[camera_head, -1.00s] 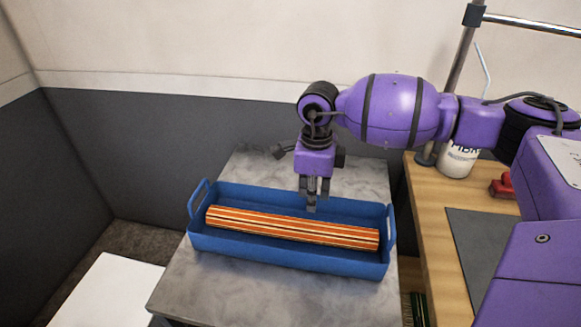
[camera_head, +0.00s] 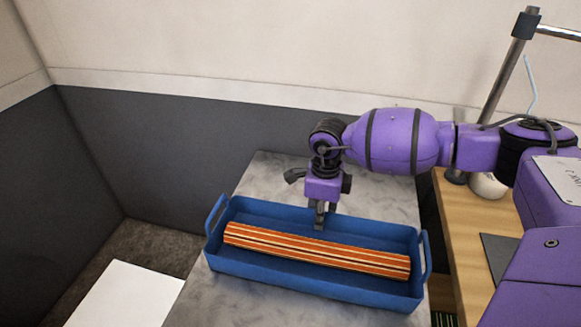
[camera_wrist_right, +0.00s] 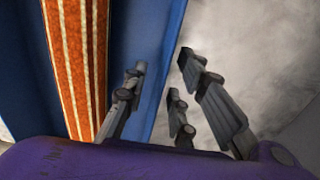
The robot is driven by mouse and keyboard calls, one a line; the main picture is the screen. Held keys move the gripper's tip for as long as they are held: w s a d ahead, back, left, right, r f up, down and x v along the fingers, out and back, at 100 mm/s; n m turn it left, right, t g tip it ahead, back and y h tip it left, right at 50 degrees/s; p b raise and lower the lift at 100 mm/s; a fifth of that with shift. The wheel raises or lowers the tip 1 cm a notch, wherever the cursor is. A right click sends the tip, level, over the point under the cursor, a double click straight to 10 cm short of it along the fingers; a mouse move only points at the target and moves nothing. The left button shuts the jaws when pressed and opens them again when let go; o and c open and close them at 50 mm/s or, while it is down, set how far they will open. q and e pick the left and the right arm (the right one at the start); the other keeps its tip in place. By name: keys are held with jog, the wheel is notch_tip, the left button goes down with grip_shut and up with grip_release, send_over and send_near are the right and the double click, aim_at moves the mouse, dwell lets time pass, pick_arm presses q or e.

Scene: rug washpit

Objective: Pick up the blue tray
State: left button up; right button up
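The blue tray (camera_head: 262,268) is a long shallow tray with a raised loop handle at each end. It rests on a grey stone-like tabletop (camera_head: 285,172). A rolled orange striped rug (camera_head: 315,249) lies lengthwise in it. My right gripper (camera_head: 320,218) points down at the middle of the tray's far long wall. In the right wrist view, the gripper's fingers (camera_wrist_right: 160,95) stand apart on either side of the tray wall (camera_wrist_right: 166,70), one inside by the rug and the others outside. I cannot see clear contact. My left gripper is not in view.
A wooden bench (camera_head: 465,222) stands close at the right, with a white container (camera_head: 487,185) and a metal post (camera_head: 497,85). A dark wall (camera_head: 190,150) is behind and left. A white panel (camera_head: 125,293) lies low at front left.

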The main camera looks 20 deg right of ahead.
jog(key=shift+f, duration=0.2)
grip_shut()
jog(key=shift+r, duration=0.15)
dwell(0.4)
